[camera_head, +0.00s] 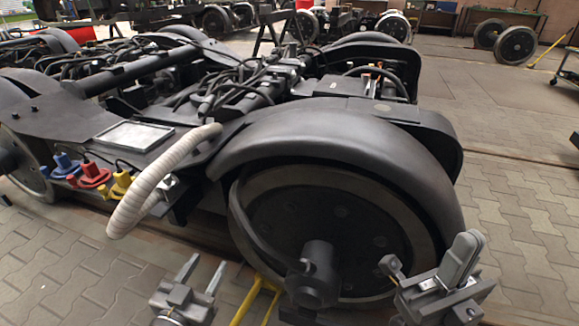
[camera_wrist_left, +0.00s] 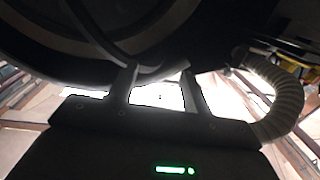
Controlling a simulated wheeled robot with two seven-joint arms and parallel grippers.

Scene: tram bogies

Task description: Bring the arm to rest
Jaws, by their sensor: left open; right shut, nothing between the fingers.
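My left gripper (camera_head: 201,273) is at the lower left of the head view, in front of the bogie, with its two fingers apart and nothing between them. Its fingers also show in the left wrist view (camera_wrist_left: 160,88), below the dark wheel. My right gripper (camera_head: 428,270) is at the lower right of the head view, in front of the right side of the large wheel (camera_head: 325,225). It is shut and I see nothing held in it. The gap between each gripper and the wheel is hard to judge.
The dark bogie frame (camera_head: 75,112) fills the middle. A beige corrugated hose (camera_head: 160,175) hangs from it, beside blue, red (camera_head: 90,175) and yellow connectors. A yellow stand (camera_head: 252,300) shows between my grippers. Paved floor (camera_head: 515,200) is free at the right. Loose wheels (camera_head: 517,45) stand behind.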

